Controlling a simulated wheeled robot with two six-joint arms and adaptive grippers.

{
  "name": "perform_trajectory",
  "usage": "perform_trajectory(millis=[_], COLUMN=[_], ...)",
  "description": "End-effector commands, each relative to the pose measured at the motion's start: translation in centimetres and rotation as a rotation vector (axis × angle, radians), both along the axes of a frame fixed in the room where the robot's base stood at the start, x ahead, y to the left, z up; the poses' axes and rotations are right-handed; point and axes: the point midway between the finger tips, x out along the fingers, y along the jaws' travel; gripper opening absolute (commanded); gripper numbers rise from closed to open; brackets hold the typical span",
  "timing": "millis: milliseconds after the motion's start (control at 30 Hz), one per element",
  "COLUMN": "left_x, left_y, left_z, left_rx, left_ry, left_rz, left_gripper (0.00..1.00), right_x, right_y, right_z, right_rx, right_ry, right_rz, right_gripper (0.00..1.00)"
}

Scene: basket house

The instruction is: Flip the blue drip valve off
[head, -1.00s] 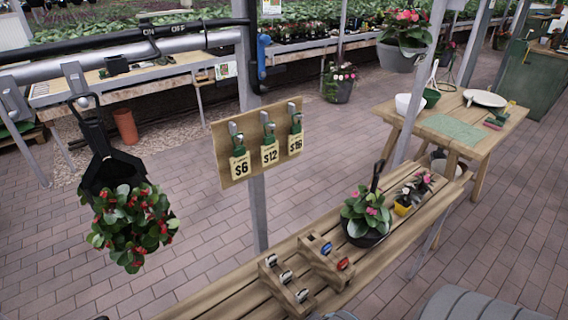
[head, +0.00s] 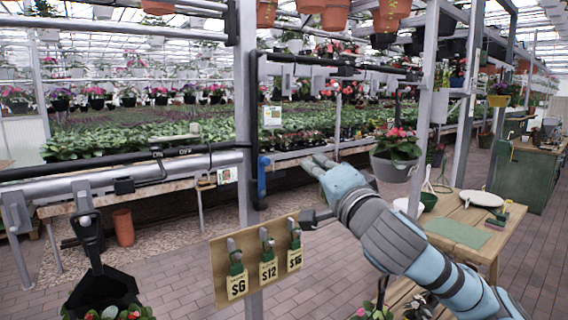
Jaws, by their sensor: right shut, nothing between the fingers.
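The blue drip valve (head: 263,174) sits beside the grey post, at the right end of the black pipe. Its blue part stands upright, next to a black tube. My right arm comes in from the lower right. My right gripper (head: 309,163) is shut and empty, to the right of the valve and apart from it, pointing left. My left gripper is not in view.
The grey post (head: 248,110) stands just left of the valve. A wooden board with price tags (head: 222,262) hangs below it. A hanging pot of pink flowers (head: 397,168) is right of my gripper. A black hanging planter (head: 100,290) is at lower left.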

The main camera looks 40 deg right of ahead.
Motion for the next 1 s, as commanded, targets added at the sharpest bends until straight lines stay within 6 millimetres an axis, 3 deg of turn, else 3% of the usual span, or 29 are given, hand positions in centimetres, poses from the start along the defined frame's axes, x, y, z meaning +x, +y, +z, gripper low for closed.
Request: perform_trajectory(millis=[267,700,800,1000], left_x=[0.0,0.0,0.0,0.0], left_y=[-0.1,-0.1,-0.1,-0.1], left_z=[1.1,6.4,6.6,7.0], left_rx=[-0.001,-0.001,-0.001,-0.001], left_ry=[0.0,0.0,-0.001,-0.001], left_rz=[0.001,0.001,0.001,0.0], left_gripper=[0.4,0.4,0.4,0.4], right_x=[1.1,9.5,9.5,9.5], right_y=[-0.4,-3.5,-1.7,-0.1], right_z=[0.4,2.0,0.9,-0.1], right_rx=[0.004,0.006,0.002,0.0], right_ry=[0.002,0.004,0.005,0.004], right_rz=[0.001,0.0,0.004,0.0], right_gripper=[0.0,0.0,0.0,0.0])
